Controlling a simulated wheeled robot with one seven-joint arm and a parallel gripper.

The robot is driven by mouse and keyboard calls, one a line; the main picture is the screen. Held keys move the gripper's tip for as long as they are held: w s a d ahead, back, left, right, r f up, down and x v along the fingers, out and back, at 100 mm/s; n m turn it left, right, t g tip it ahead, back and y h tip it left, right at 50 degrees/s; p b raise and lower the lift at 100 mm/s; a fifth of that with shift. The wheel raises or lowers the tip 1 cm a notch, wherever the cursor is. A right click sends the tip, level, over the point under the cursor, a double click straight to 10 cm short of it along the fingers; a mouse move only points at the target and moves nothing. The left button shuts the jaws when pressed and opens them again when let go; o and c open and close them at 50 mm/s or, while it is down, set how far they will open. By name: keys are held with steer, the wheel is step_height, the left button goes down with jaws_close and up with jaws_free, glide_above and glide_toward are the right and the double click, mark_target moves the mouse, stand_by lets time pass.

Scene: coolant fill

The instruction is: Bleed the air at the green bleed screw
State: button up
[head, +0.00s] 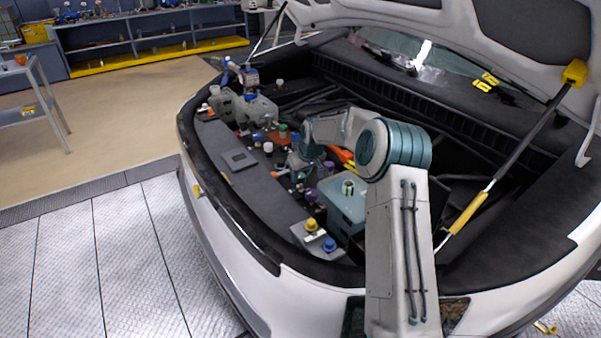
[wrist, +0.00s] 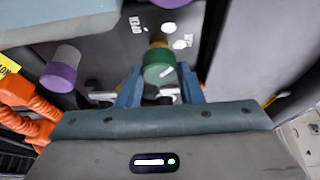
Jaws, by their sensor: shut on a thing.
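The green bleed screw (wrist: 158,66) shows in the wrist view as a green round knob with a pale mark on its face and a brass-coloured part behind it. My gripper (wrist: 159,84) has its two blue fingers on either side of the knob and is shut on it. A printed word OPEN (wrist: 136,25) and white marks (wrist: 180,42) are on the dark grey surface beside the screw. In the head view my arm reaches into the engine bay, and I cannot clearly make out the fingertips or the held screw there.
In the head view, a teal tank (head: 345,208), a yellow cap (head: 311,225) and a blue cap (head: 329,244) crowd the bay. The raised hood (head: 380,18) hangs above.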

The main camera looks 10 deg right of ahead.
steer(key=n+g+y, duration=0.1)
steer(key=n, duration=0.3)
steer(key=shift+w+d+p, duration=0.1)
steer(key=shift+d+p, duration=0.05)
steer(key=shift+p, duration=0.25)
steer(key=shift+n+g+y, duration=0.4)
steer(key=shift+n+y, duration=0.2)
steer(key=shift+n, duration=1.2)
steer(key=shift+n+p, duration=0.3)
steer(key=o, duration=1)
steer(key=shift+c, duration=0.2)
steer(key=shift+r, duration=0.1)
steer(key=b+v, duration=0.1)
steer(key=v, duration=1.2)
steer(key=shift+d+r, duration=0.2)
steer(key=shift+r, duration=0.15)
steer(key=shift+w, duration=0.15)
